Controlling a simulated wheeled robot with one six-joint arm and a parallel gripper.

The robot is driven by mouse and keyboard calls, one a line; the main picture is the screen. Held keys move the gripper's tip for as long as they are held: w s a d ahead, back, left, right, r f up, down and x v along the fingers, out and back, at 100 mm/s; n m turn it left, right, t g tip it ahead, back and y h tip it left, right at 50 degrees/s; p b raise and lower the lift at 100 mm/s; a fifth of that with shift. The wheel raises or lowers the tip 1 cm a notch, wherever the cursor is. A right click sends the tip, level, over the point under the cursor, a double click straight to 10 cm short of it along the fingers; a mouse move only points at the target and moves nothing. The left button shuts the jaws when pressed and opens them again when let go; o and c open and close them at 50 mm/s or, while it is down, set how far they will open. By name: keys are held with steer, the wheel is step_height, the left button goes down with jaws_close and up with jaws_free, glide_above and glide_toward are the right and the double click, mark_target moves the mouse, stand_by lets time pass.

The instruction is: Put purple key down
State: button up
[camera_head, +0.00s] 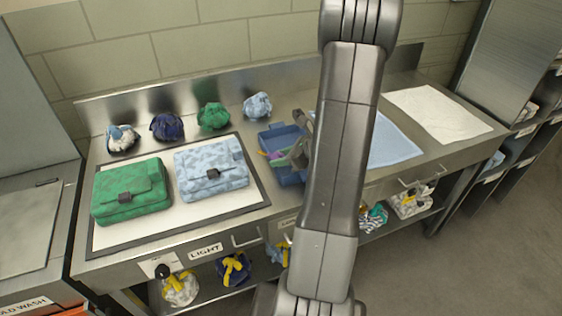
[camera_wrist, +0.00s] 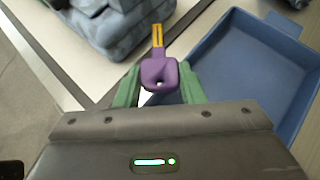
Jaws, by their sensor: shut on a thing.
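The purple key (camera_wrist: 158,76) has a purple head with a hole and a yellow-orange shaft. In the wrist view my gripper (camera_wrist: 160,88) is shut on its head between two green fingers, with the shaft pointing away. In the head view the key (camera_head: 275,155) shows small at the blue tray (camera_head: 288,178), and my gripper (camera_head: 290,155) is over that tray, partly hidden by my arm. In the wrist view the tray (camera_wrist: 228,75) lies to the right of the key and looks empty where it shows. I cannot tell whether the key touches anything below.
A green bag (camera_head: 130,190) and a light blue patterned bag (camera_head: 210,168) lie on a dark-edged white mat (camera_head: 165,230) left of the tray. Several bundled pouches stand along the back. A light blue cloth (camera_head: 390,145) and a white cloth (camera_head: 438,112) lie to the right.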

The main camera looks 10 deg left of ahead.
steer(key=shift+f, duration=0.9)
steer(key=shift+f, duration=0.15)
steer(key=shift+f+b, duration=0.5)
steer(key=shift+b, duration=0.05)
steer(key=o, duration=1)
steer(key=shift+o, duration=0.2)
steer(key=shift+r, duration=0.15)
